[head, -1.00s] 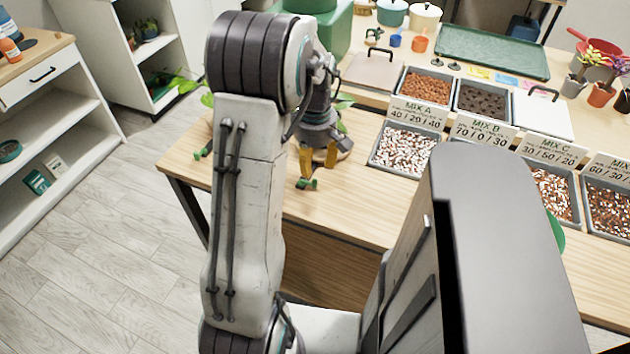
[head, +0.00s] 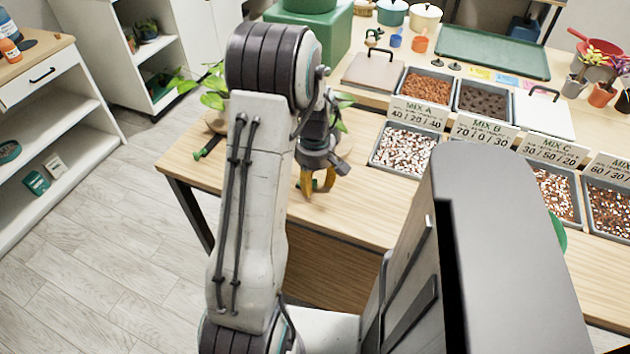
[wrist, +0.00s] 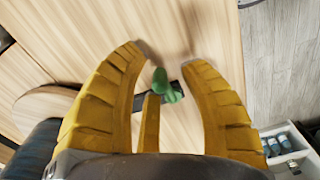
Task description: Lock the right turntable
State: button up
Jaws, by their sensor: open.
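The right turntable, a round wooden disc (head: 346,146), is mostly hidden behind my arm in the head view. Its edge (wrist: 42,104) shows at the left of the wrist view. A lock lever with a green knob (wrist: 163,83) and a dark bar shows between my yellow fingers in the wrist view. My gripper (head: 317,185) is open, low over the table beside the turntable. The fingers are spread on both sides of the knob; I cannot tell if they touch it. In the head view this knob is hidden by the gripper.
Another green-ended lever (head: 207,148) lies to the left, by a leafy plant (head: 214,98). A tray of white and brown mix (head: 405,150) stands right of my gripper. The table front (head: 350,215) is clear. A green box (head: 322,38) stands behind.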

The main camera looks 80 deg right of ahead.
aim_at(297, 199)
grip_shut()
jog(key=shift+a+f+m, duration=0.1)
jog(key=shift+m, duration=0.2)
dwell(0.4)
jog(key=m+b, duration=0.1)
jog(key=a+m+b, duration=0.1)
jog(key=shift+w+f+m, duration=0.1)
jog(key=shift+w+m, duration=0.1)
jog(key=shift+m, duration=0.2)
jog(key=m, duration=0.2)
jog(key=w+a+m+b, duration=0.1)
jog(key=m, duration=0.1)
jog(key=shift+m, duration=0.3)
jog(key=m, duration=0.1)
jog(key=w+m, duration=0.1)
jog(key=m, duration=0.1)
jog(key=m+b, duration=0.1)
jog(key=shift+w+a, duration=0.15)
jog(key=shift+a, duration=0.2)
jog(key=shift+w+m, duration=0.3)
jog(key=shift+m, duration=0.65)
jog(key=shift+w+m, duration=0.25)
jog(key=shift+m, duration=0.7)
